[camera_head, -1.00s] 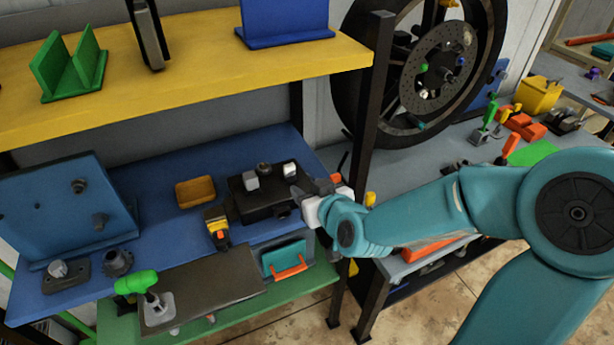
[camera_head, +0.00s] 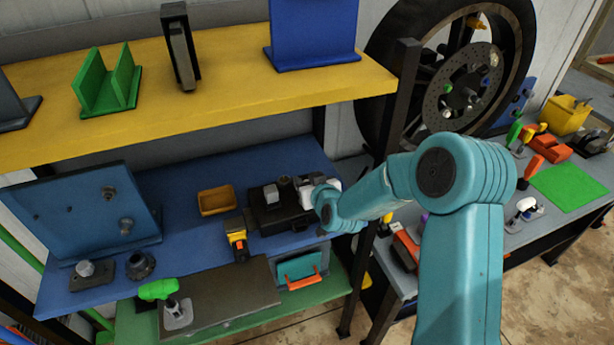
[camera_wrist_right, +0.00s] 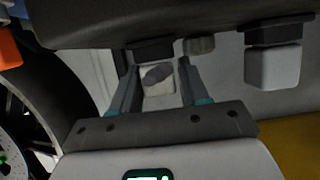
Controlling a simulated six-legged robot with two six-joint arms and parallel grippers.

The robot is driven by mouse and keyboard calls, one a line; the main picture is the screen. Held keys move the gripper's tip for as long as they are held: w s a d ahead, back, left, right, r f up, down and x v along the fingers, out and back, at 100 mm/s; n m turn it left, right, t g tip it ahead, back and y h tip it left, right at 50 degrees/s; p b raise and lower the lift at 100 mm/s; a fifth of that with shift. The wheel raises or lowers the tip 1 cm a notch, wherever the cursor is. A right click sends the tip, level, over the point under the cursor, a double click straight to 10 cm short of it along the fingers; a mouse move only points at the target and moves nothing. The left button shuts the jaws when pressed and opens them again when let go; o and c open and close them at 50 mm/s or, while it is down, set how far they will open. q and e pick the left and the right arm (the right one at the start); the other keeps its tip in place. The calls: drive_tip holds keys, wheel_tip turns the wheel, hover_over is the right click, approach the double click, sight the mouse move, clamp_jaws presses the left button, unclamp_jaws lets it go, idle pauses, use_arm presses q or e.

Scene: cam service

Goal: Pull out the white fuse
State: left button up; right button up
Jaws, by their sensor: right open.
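The black fuse box (camera_head: 268,216) sits on the blue shelf (camera_head: 190,243). A grey block (camera_head: 271,194) stands on it at the left, and it also shows at the right of the right wrist view (camera_wrist_right: 274,68). The white fuse (camera_wrist_right: 158,82) shows in the right wrist view, between the two fingers of my right gripper (camera_wrist_right: 160,72). The gripper is open around it, and I cannot tell whether either finger touches it. In the head view my right gripper (camera_head: 308,190) is at the box's right end and mostly hides the fuse. My left gripper is not in view.
An orange tray (camera_head: 216,200) and a yellow-black device (camera_head: 237,240) are left of the box. The yellow shelf (camera_head: 225,105) overhangs behind. A dark post (camera_head: 395,130) stands close to my right arm. The blue shelf's left part holds a panel (camera_head: 85,215).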

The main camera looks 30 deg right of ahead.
drive_tip(key=shift+w+d+f, duration=0.1)
drive_tip(key=shift+w+f, duration=0.1)
drive_tip(key=shift+w, duration=0.2)
clamp_jaws()
drive_tip(key=shift+r, duration=0.4)
idle(0.5)
drive_tip(key=shift+r+p, duration=0.45)
drive_tip(key=shift+r, duration=0.4)
